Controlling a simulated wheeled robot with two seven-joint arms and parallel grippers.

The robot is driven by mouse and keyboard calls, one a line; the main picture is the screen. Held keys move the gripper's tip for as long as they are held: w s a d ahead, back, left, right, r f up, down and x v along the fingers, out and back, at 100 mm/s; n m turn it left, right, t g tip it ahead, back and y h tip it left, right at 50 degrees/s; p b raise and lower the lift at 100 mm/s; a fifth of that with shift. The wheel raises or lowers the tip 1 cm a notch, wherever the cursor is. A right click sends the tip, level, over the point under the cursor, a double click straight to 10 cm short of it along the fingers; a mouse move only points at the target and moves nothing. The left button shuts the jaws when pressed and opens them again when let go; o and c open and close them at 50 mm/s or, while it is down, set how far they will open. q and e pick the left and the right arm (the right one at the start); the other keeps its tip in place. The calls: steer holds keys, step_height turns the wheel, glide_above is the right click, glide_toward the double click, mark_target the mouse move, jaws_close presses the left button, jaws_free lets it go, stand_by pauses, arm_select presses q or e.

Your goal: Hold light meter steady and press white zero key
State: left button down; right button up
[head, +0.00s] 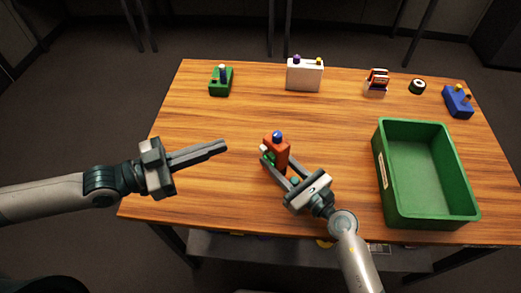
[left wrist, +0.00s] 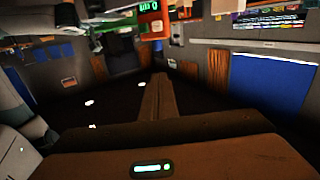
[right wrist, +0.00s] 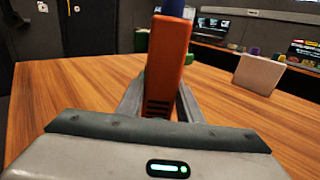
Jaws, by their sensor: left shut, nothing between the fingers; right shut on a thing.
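The light meter appears to be the upright orange device with a blue ball on top (head: 276,153). It stands at the middle of the table and also fills the upper middle of the right wrist view (right wrist: 165,65). My right gripper (head: 275,163) is shut around its lower body. A small white part (head: 264,149) shows at its left side; I cannot tell for sure that it is the zero key. My left gripper (head: 224,147) is shut and empty, left of the device and apart from it. In the left wrist view its closed fingers (left wrist: 158,95) point away from the camera.
A green open bin (head: 429,216) stands at right. Along the back are a green device (head: 221,82), a white box (head: 304,76), a red-and-white device (head: 376,83), a dark round item (head: 417,86) and a blue device (head: 458,102). The table's left part is clear.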

mark_target(263, 149)
arm_select(q)
steer(key=s+d+n+t, duration=0.1)
steer(key=d+n+t, duration=0.5)
steer(key=d+t, duration=0.15)
steer(key=s+a+f+n+t+y, duration=0.1)
steer(key=a+f+n+t+y, duration=0.1)
steer(key=y, duration=0.5)
steer(key=s+a+f+n+t+y, duration=0.2)
steer(key=a+f+n+t+y, duration=0.1)
steer(key=f+n+y, duration=0.3)
steer(key=a+n+y, duration=0.1)
steer(key=n+y, duration=0.1)
steer(key=n, duration=0.1)
steer(key=shift+f, duration=0.25)
steer(key=shift+d, duration=0.1)
steer(key=w+d, duration=0.6)
stand_by(0.4)
stand_by(1.1)
steer(key=shift+w+d, duration=0.15)
steer(key=shift+d, duration=0.05)
stand_by(0.7)
